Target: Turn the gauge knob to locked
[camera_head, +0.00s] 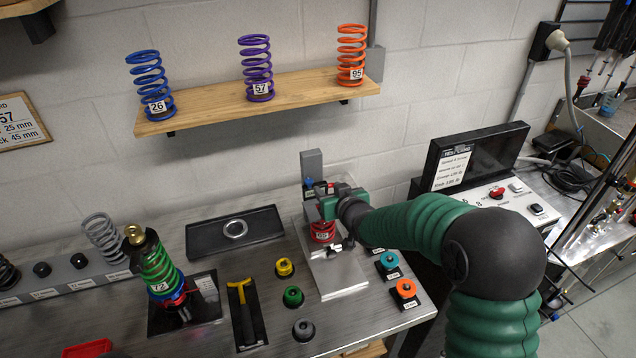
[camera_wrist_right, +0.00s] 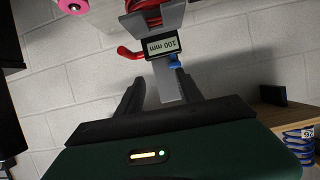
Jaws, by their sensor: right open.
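The gauge stands on a metal plate at the back of the bench, with a grey upright post (camera_head: 312,163) and a red spring (camera_head: 322,231) low on it. In the right wrist view its display (camera_wrist_right: 161,47) reads 100 mm, with a red lever (camera_wrist_right: 129,53) on one side and a small blue knob (camera_wrist_right: 174,61) on the other. My right gripper (camera_head: 322,196) is at the gauge; in the wrist view its open fingers (camera_wrist_right: 160,92) straddle the post below the display. Contact cannot be told. In the head view the wrist hides part of the gauge. My left gripper is out of view.
A shelf (camera_head: 210,112) with blue, purple and orange springs is above. A black tray (camera_head: 205,240) with a ring, a yellow-handled tool (camera_head: 242,305) and a green-spring shock (camera_head: 158,268) are left. Coloured knobs (camera_head: 405,288) and a control box (camera_head: 500,190) are right.

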